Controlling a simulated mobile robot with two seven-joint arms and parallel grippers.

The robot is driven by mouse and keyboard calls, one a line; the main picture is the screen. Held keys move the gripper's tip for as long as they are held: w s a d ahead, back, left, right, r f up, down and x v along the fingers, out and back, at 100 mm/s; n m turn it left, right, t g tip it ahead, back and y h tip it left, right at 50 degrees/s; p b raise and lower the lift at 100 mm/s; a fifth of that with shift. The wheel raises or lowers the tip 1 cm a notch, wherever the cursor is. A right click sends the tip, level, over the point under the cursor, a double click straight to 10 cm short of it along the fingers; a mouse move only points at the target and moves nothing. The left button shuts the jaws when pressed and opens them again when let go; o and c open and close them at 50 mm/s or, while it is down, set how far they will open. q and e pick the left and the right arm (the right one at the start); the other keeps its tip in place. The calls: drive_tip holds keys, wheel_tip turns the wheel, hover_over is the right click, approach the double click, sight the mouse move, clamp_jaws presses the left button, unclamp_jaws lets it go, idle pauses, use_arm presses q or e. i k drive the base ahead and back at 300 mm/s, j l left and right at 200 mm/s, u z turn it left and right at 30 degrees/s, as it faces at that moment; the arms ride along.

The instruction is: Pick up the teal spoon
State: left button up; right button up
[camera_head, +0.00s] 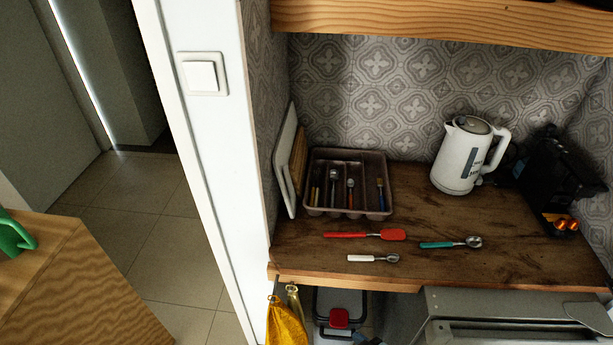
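The teal spoon (451,243) lies on the wooden counter, right of the middle. Its teal handle points left and its metal bowl is at the right end. Nothing covers it. A red spatula (365,235) lies to its left, and a spoon with a white handle (374,258) lies nearer the front edge. Neither of my grippers shows in the head view.
A cutlery tray (317,211) with several utensils stands at the back left. A white kettle (464,155) and a black machine (553,180) stand at the back right. A wooden shelf (450,22) overhangs the counter. A white wall edge (222,150) bounds the left.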

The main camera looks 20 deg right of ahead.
sight(474, 243)
drive_tip(key=z, duration=1.7)
